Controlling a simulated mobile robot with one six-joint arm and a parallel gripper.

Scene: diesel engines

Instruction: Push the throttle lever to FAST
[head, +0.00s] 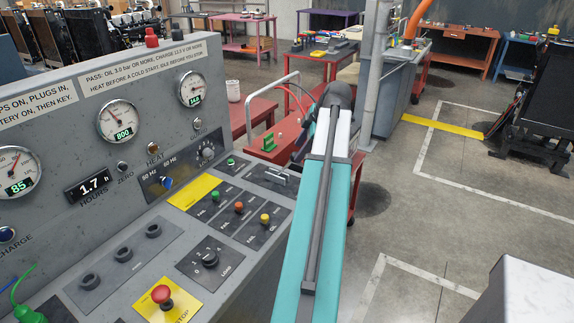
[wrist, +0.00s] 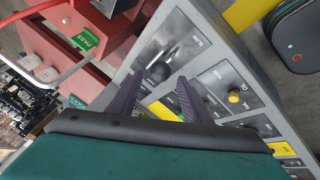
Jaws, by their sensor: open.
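The throttle panel (wrist: 178,52) lies on the grey console, with SLOW readable at its upper right end in the wrist view. Its lever, with a dark knob (wrist: 159,71), shows between and just beyond the fingertips of my gripper (wrist: 159,82). The fingers are apart, with nothing held; I cannot tell whether they touch the lever. The FAST end is not readable. In the head view the throttle lever (head: 280,178) is at the console's far right corner. There my gripper is mostly hidden behind my teal arm.
A red emergency stop (head: 162,295), a LOAD knob (head: 210,259) and several coloured lamps (head: 239,207) are nearby on the console. A metal rail (head: 287,78) and red stand are behind the corner.

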